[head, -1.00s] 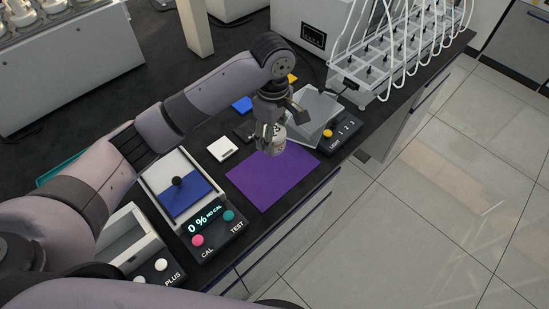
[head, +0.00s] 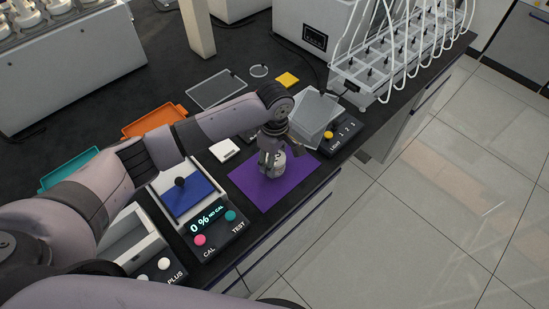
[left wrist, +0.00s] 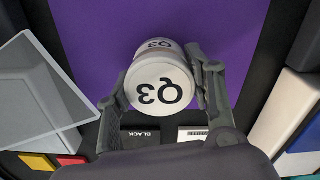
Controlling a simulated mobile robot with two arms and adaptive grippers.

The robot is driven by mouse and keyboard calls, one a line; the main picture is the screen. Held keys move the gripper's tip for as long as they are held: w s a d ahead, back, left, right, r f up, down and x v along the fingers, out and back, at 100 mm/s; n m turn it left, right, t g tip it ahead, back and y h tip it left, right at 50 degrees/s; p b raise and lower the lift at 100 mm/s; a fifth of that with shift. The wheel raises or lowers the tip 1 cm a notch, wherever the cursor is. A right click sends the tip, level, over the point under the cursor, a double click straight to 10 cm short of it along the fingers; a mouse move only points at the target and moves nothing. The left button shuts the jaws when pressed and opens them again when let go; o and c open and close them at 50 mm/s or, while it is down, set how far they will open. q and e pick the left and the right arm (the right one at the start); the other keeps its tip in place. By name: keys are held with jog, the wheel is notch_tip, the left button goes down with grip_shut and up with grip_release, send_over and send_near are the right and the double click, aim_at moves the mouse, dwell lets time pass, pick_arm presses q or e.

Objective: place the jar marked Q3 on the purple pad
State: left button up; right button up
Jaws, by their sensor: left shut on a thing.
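The jar marked Q3 (left wrist: 158,88) is a white jar with black Q3 lettering on its lid and side. My left gripper (head: 270,168) is shut on the jar, with one finger on each side of it in the left wrist view (left wrist: 160,90). In the head view the jar (head: 278,163) is over the purple pad (head: 260,191), near the pad's upper part. I cannot tell whether its base touches the pad. The pad also fills the top of the left wrist view (left wrist: 215,25). My right gripper is not in view.
A box with a 0 % display (head: 207,219) stands left of the pad. A clear-sided box with a LIGHT panel (head: 340,135) stands right. The counter's front edge is close to the pad.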

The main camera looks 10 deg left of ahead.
pick_arm(q)
jog(key=o, duration=1.3)
jog(key=shift+f, duration=0.1)
jog(key=shift+c, duration=0.2)
notch_tip(320, 180, up, 11)
jog(key=shift+f+b, duration=0.1)
jog(key=shift+b, duration=0.8)
jog(key=shift+r, duration=0.75)
